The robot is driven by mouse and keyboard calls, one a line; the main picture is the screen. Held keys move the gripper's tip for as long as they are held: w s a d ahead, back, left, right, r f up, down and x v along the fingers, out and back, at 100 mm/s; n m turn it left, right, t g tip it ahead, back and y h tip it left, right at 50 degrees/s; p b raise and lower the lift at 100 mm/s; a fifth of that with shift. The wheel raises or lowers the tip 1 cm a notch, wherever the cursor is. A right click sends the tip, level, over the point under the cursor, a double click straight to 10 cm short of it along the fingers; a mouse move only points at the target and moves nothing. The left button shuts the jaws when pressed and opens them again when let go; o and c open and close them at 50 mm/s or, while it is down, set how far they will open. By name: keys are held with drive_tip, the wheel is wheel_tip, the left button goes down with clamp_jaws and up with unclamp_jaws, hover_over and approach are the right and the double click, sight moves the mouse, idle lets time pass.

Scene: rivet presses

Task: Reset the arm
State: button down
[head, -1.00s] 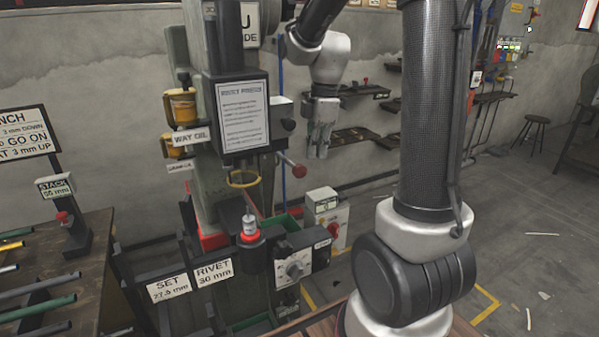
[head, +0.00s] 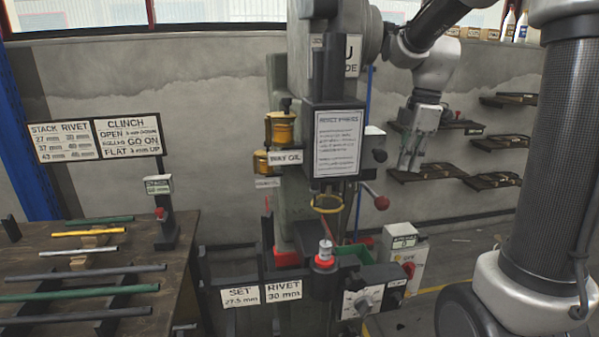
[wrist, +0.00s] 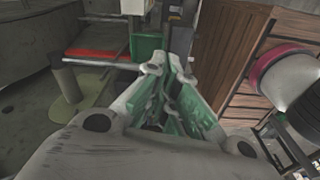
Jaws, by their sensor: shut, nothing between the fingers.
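My arm rises at the right of the head view, and its wrist bends down from the top. My gripper (head: 411,166) hangs with its fingers pointing down, in the air to the right of the rivet press (head: 290,205). It is shut and empty. In the wrist view the pale green-lined fingers of my gripper (wrist: 166,66) run forward and come together at the tips. The press carries a white instruction sheet (head: 338,143), a yellow ring (head: 327,203) and a red-collared post (head: 325,257) below the ring.
A wooden bench (head: 45,265) with several coloured rods stands at the left. Wall shelves (head: 425,172) lie behind my gripper. A control box (head: 372,300) sits low in front.

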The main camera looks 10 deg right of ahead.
drive_tip(key=s+a+m+t+h, duration=0.1)
drive_tip(key=s+m+t, duration=0.3)
drive_tip(key=s+m, duration=1.1)
drive_tip(key=s+a, duration=0.1)
drive_tip(key=s, duration=0.3)
drive_tip(key=shift+r+m, duration=0.3)
drive_tip(key=shift+r, duration=0.05)
drive_tip(key=shift+w+f, duration=0.1)
